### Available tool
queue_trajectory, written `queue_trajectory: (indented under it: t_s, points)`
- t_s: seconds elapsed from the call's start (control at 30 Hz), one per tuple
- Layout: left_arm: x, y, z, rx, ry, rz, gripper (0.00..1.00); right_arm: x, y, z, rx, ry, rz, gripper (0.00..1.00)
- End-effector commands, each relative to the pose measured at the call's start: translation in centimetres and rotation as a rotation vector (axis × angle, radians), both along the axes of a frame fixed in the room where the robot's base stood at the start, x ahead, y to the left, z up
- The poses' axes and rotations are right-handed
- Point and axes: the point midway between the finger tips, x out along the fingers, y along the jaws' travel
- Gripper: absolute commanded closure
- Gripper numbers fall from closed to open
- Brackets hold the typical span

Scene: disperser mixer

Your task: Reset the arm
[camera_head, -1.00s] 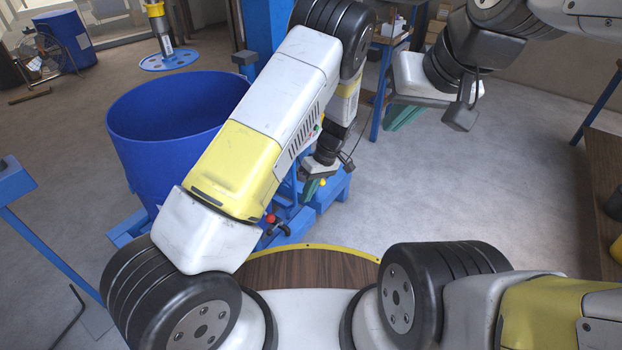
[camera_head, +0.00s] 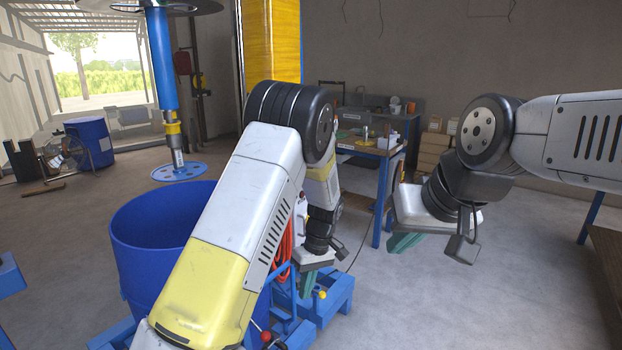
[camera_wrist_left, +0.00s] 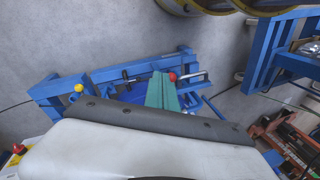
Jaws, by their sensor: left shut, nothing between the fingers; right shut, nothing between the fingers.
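My left gripper (camera_head: 308,283) hangs fingers down at the end of the left arm, over the blue drum-carrier frame. Its green fingers are shut and empty. They also show in the left wrist view (camera_wrist_left: 162,92), above the blue frame with its red and yellow knobs. My right gripper (camera_head: 403,243) is at the right of the head view, raised over bare floor. Its green fingers are together with nothing in them, and it stands apart from everything.
A large blue drum (camera_head: 160,238) stands left of my left arm, next to the blue wheeled frame (camera_head: 335,302). The mixer's shaft and disc (camera_head: 178,171) hang behind it. A blue workbench (camera_head: 365,150) with small items stands at the back.

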Motion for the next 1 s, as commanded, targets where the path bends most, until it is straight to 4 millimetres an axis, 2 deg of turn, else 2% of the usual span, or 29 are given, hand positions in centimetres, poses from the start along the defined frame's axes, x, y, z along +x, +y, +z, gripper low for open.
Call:
queue_trajectory:
  t_s: [0.03,0.2,0.37,0.5,0.6,0.8,1.0]
  points:
    - [-0.1,0.6,2.7,-0.05,-0.017,-0.01,1.0,0.0,0.0,0.0,0.0,0.0,0.0,1.0]
    - [-1.5,2.6,9.8,-0.185,-0.07,-0.089,1.0,0.0,0.0,0.0,0.0,0.0,0.0,1.0]
    - [-3.7,4.8,16.0,-0.285,-0.151,-0.179,1.0,0.0,0.0,0.0,0.0,0.0,0.0,1.0]
    - [-6.5,6.8,20.6,-0.345,-0.238,-0.268,1.0,0.0,0.0,0.0,0.0,0.0,0.0,1.0]
    - [-8.7,8.2,23.5,-0.369,-0.308,-0.336,1.0,0.0,0.0,0.0,0.0,0.0,0.0,1.0]
    - [-13.9,10.6,27.8,-0.368,-0.454,-0.478,1.0,0.0,0.0,0.0,0.0,0.0,0.0,1.0]
    - [-18.7,12.2,29.9,-0.311,-0.577,-0.606,1.0,0.0,0.0,0.0,0.0,0.0,0.0,1.0]
